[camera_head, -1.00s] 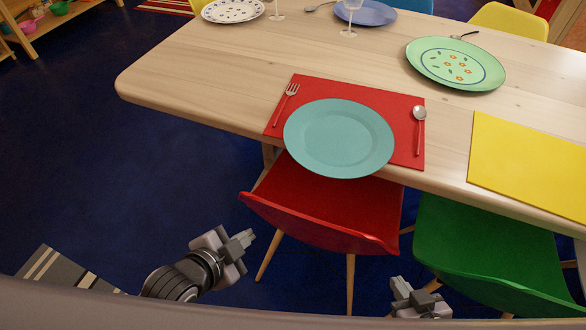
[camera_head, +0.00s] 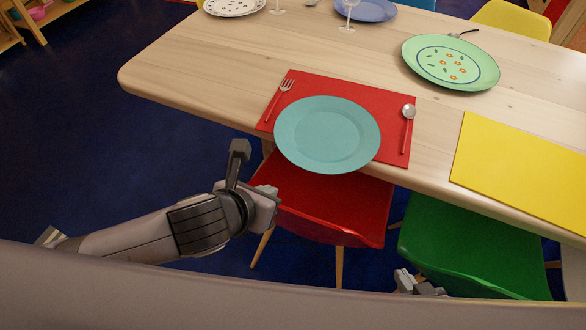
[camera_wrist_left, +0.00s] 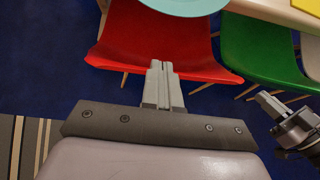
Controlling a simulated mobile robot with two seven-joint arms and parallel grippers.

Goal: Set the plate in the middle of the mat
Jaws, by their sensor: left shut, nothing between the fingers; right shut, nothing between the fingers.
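A teal plate (camera_head: 328,134) lies on the red mat (camera_head: 300,84), towards its front edge, overhanging the mat and the table's front edge. A fork (camera_head: 279,100) lies on the mat left of the plate and a spoon (camera_head: 408,128) right of it. My left gripper (camera_head: 268,196) is shut and empty, in front of the table near the red chair, below and apart from the plate. It also shows in the left wrist view (camera_wrist_left: 162,66), with the plate's edge (camera_wrist_left: 185,6) at the top. My right gripper (camera_head: 404,280) is shut and empty, low near the green chair, partly hidden.
A red chair (camera_head: 325,210) and a green chair (camera_head: 465,245) stand at the table's front. A yellow mat (camera_head: 520,170) lies to the right, and a green patterned plate (camera_head: 450,62) behind it. Bare wooden table (camera_head: 190,70) is free at left.

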